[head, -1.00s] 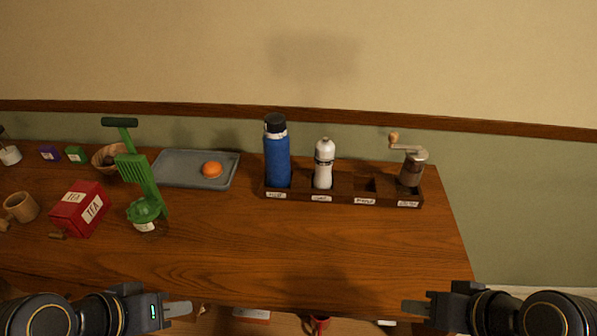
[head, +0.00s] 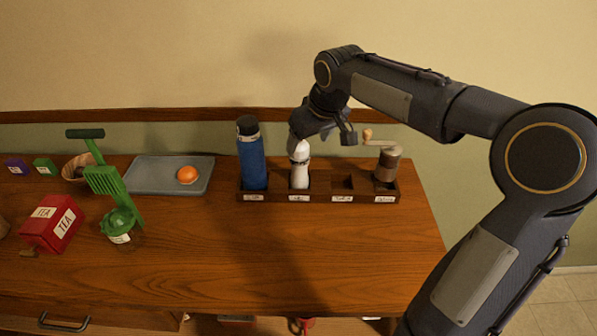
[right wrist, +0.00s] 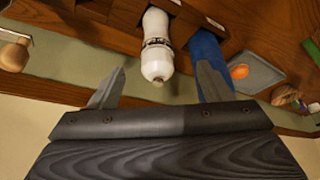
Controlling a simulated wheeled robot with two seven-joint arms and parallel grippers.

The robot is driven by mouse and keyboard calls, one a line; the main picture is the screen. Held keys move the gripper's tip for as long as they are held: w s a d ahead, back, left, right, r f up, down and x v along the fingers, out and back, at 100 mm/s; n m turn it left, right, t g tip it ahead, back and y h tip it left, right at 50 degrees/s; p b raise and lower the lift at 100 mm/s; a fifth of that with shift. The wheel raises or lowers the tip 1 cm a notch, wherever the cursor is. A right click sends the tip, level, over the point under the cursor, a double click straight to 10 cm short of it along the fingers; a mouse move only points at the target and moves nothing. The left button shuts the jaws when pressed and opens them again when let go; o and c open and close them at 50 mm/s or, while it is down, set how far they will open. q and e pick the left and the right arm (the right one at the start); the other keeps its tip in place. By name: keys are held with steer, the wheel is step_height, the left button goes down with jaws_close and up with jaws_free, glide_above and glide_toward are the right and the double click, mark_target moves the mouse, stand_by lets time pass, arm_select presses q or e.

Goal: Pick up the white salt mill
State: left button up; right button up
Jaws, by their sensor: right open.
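The white salt mill (head: 299,172) stands upright in a compartment of the dark wooden rack (head: 320,197), between the blue bottle and an empty compartment. My right gripper (head: 310,140) is over the mill's top, partly hiding it in the head view. In the right wrist view the mill (right wrist: 157,55) lies between the two spread fingers of my right gripper (right wrist: 158,88), its rounded top towards the palm. I see no finger touching it. My left gripper is out of view.
A blue bottle (head: 252,160) stands left of the mill, close to one finger in the wrist view. A grinder with a crank (head: 386,165) stands at the rack's right end. A grey tray (head: 150,176) holds an orange (head: 187,175). The front middle counter is clear.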

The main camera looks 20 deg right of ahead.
mark_target(298, 151)
steer(key=shift+w+d+f, duration=0.1)
steer(key=shift+w+f, duration=0.05)
steer(key=shift+w, duration=0.45)
steer(key=shift+w+d+f, duration=0.1)
steer(key=shift+w+f, duration=0.05)
steer(key=shift+w, duration=0.45)
steer(key=x, duration=0.7)
steer(key=shift+w+f+p, duration=0.15)
steer(key=shift+f+p, duration=0.15)
steer(key=shift+p, duration=0.05)
steer(key=shift+a, duration=0.1)
steer(key=c, duration=1.5)
